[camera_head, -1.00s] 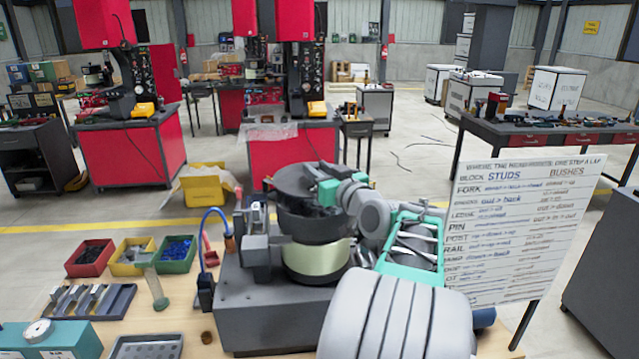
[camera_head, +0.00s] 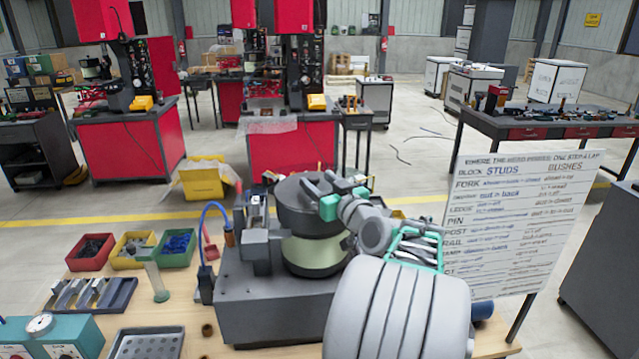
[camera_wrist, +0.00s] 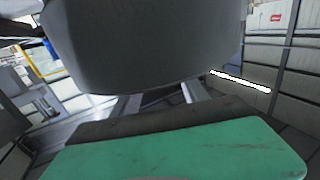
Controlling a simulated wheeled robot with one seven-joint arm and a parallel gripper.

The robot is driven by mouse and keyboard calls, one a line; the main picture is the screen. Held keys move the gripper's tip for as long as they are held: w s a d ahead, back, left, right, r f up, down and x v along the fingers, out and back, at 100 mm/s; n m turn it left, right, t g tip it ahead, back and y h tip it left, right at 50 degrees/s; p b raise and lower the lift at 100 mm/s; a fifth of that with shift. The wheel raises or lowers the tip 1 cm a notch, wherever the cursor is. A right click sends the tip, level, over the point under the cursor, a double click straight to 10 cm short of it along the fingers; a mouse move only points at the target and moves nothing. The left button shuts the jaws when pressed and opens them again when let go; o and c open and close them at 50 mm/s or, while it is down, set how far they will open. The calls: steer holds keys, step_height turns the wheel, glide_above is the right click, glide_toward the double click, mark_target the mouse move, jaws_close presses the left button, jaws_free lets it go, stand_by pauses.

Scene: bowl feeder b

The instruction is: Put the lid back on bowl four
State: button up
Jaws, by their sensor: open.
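The bowl feeder (camera_head: 313,256) stands on a dark grey base block (camera_head: 275,305) on the bench, with a pale band around its lower part. A dark round lid (camera_head: 299,192) is on top of the bowl and looks about level. I cannot tell whether it is fully seated. My gripper (camera_head: 326,193) is at the right side of the lid, with its green parts close to the lid's edge. Its jaws are open. In the wrist view, a large dark grey surface (camera_wrist: 150,45), probably the lid, fills the upper middle, and the two fingers show apart below it.
Red (camera_head: 91,251), yellow (camera_head: 133,250) and green (camera_head: 176,249) bins stand at the left of the bench, near a slotted rack (camera_head: 92,294) and a perforated tray (camera_head: 148,344). A blue hose (camera_head: 212,210) rises beside the feeder. A written board (camera_head: 515,225) stands at the right.

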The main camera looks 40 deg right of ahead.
steer(key=shift+r, duration=0.1)
steer(key=b+v, duration=0.4)
steer(key=v, duration=0.8)
steer(key=shift+s, duration=0.15)
